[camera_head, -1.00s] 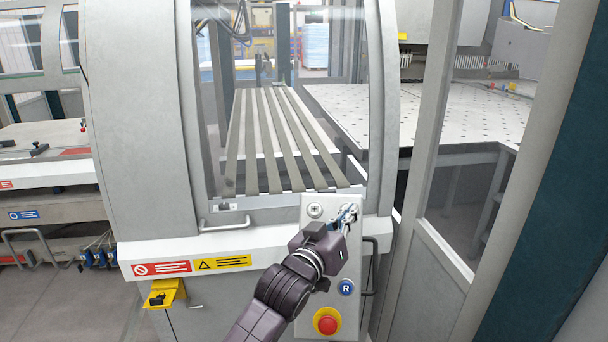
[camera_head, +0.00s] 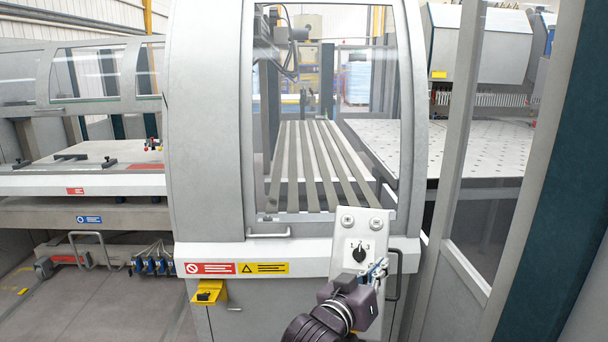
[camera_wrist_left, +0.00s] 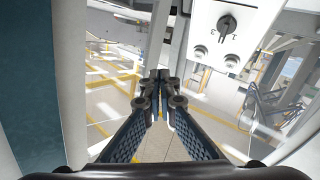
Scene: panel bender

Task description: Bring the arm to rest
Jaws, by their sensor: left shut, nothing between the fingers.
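My left arm comes in from the bottom of the head view, with its gripper (camera_head: 378,270) in front of the tilted control panel (camera_head: 345,222). The gripper sits just below and right of the black selector knob (camera_head: 359,254). In the left wrist view the two fingers (camera_wrist_left: 160,82) are together with nothing between them. That view shows the knob (camera_wrist_left: 227,24) and panel upside down above and right of the fingertips, apart from them. The lower part of the panel is hidden behind my arm. My right gripper is in neither view.
The grey machine housing (camera_head: 208,130) with its window stands behind the panel. A dark handle (camera_head: 393,276) is close to the gripper's right. A yellow bracket (camera_head: 209,292) sticks out at the lower left. A frame post (camera_head: 463,150) stands on the right.

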